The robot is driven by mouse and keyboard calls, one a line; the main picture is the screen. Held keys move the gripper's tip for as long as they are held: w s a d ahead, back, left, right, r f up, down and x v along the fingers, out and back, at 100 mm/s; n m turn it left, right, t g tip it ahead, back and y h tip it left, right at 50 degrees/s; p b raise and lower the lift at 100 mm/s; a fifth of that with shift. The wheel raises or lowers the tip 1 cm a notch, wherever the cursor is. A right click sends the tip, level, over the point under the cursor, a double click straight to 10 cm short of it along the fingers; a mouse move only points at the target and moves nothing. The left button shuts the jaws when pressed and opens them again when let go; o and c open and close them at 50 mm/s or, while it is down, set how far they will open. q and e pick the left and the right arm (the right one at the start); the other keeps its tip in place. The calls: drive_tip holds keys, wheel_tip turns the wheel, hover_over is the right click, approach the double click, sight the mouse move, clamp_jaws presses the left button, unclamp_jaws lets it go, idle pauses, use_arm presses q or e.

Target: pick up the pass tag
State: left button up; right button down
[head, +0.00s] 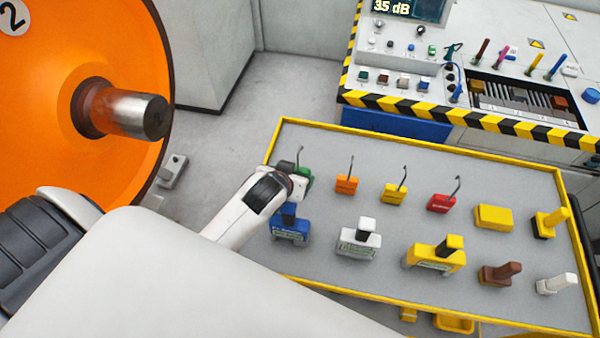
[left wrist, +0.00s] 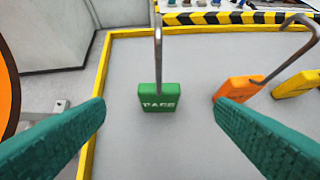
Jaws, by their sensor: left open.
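The pass tag is a green block marked "PASS" with a metal hook rising from it. In the left wrist view the pass tag (left wrist: 158,97) stands on the grey tray, centred ahead of and between the two teal fingers. My left gripper (left wrist: 160,125) is open and empty, with the tag apart from both fingers. In the head view my left gripper (head: 294,178) is over the tray's left end and covers most of the green tag (head: 305,172). My right gripper is in neither view.
The yellow-rimmed tray (head: 400,128) also holds an orange tag (head: 346,185), a yellow tag (head: 394,193), a red tag (head: 441,203) and several handled blocks, including a blue one (head: 290,228). A control console (head: 470,110) stands behind. A large orange wheel (head: 60,100) is at left.

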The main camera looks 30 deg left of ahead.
sight(298, 171)
use_arm(q)
drive_tip(key=shift+w+a+f, duration=0.15)
drive_tip(key=shift+w+f, duration=0.55)
drive_tip(key=shift+w, duration=0.05)
drive_tip(key=shift+w+a+f, duration=0.1)
drive_tip(key=shift+w+f, duration=0.2)
drive_tip(key=shift+w, duration=0.05)
drive_tip(key=p+x, duration=0.1)
drive_tip(key=x, duration=0.4)
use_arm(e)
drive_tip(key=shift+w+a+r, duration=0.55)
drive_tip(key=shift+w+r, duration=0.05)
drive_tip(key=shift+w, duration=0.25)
use_arm(q)
drive_tip(key=shift+c, duration=1.1)
drive_tip(key=c, duration=0.9)
drive_tip(key=shift+c, duration=0.2)
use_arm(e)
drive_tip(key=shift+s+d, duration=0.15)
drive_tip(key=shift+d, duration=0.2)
